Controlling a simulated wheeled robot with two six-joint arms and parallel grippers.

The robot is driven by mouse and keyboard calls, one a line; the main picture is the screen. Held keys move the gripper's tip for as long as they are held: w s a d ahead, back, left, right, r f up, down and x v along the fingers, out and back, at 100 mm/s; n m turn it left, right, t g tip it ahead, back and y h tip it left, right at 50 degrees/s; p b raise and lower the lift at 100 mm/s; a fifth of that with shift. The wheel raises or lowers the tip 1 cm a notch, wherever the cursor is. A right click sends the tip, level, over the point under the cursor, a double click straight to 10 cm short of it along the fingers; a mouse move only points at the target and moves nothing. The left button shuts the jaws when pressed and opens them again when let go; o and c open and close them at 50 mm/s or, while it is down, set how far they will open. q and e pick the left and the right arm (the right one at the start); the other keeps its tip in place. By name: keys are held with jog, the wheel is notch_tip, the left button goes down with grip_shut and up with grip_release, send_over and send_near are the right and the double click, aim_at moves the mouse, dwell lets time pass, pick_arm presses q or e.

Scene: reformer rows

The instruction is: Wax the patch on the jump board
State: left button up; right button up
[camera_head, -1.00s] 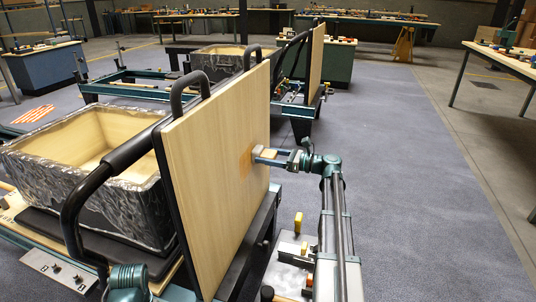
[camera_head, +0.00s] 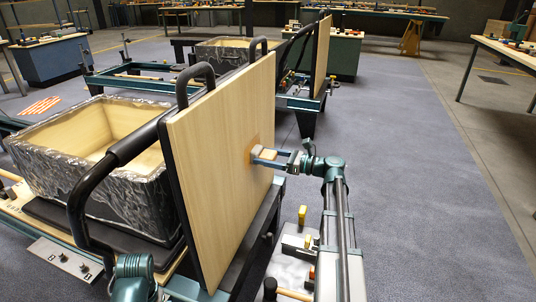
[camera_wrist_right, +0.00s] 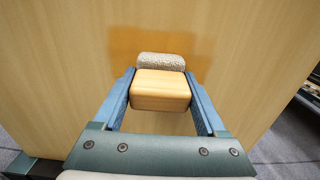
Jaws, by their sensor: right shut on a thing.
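The jump board (camera_head: 215,165) is a pale wooden panel standing upright at the end of the near reformer. It bears a darker orange-brown patch (camera_wrist_right: 125,42), partly hidden behind my tool in both views. My right gripper (camera_head: 268,154) is shut on a wooden block (camera_wrist_right: 160,88) with a speckled grey pad (camera_wrist_right: 160,62) on its far end. The pad is at the board, over the lower part of the patch; I cannot tell how firmly it touches. Part of my left arm shows at the bottom left of the head view, but its gripper does not.
A foil-wrapped box (camera_head: 95,165) stands on the reformer behind the board. A black bar handle (camera_head: 85,200) curves beside the board's left edge. A small tray of items (camera_head: 295,250), one yellow, is below my right arm. Open floor (camera_head: 420,180) lies to the right.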

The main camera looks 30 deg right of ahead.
jog(key=shift+a, duration=0.15)
jog(key=shift+s+a, duration=1.25)
jog(key=shift+a, duration=0.1)
jog(key=shift+s+a, duration=1.25)
jog(key=shift+w+r+p, duration=0.1)
jog(key=shift+r+p, duration=0.85)
jog(key=shift+w+d+f, duration=0.1)
jog(key=shift+w+d, duration=1.15)
jog(key=shift+d, duration=0.1)
jog(key=shift+w+d, duration=1.15)
jog(key=shift+d, duration=0.25)
